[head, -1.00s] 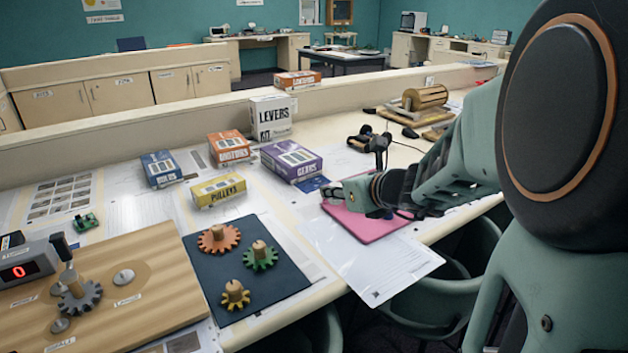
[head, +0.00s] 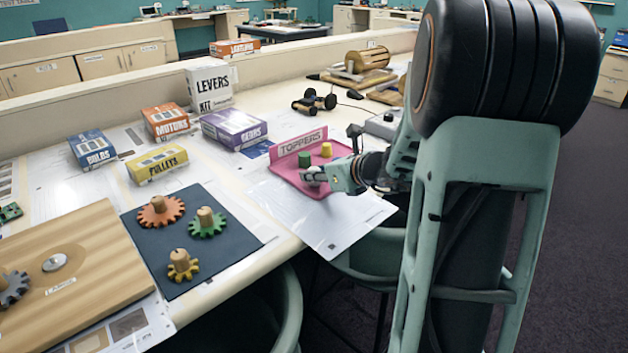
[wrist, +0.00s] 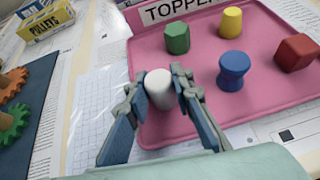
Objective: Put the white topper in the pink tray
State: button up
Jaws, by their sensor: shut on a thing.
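The pink tray (head: 283,174) lies near the table's front edge, with a "TOPPERS" sign along its back. It also fills much of the wrist view (wrist: 190,127). My gripper (wrist: 160,92) is shut on the white topper (wrist: 158,84), one finger on each side. The topper is upright over the tray's left front part; I cannot tell whether it touches the tray floor. In the head view my gripper (head: 318,178) is at the tray's front, largely covering the topper. A green topper (wrist: 177,38), yellow topper (wrist: 231,22), blue topper (wrist: 232,71) and red topper (wrist: 297,53) stand in the tray.
A dark mat (head: 148,240) with orange, green and yellow gears lies left of the tray. Kit boxes, including the purple gears box (head: 234,129), stand behind.

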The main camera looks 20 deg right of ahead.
jog(key=shift+f, duration=0.2)
jog(key=o, duration=0.9)
jog(key=shift+r, duration=0.1)
jog(key=shift+r, duration=0.2)
jog(key=p+v, duration=0.2)
jog(key=v, duration=1)
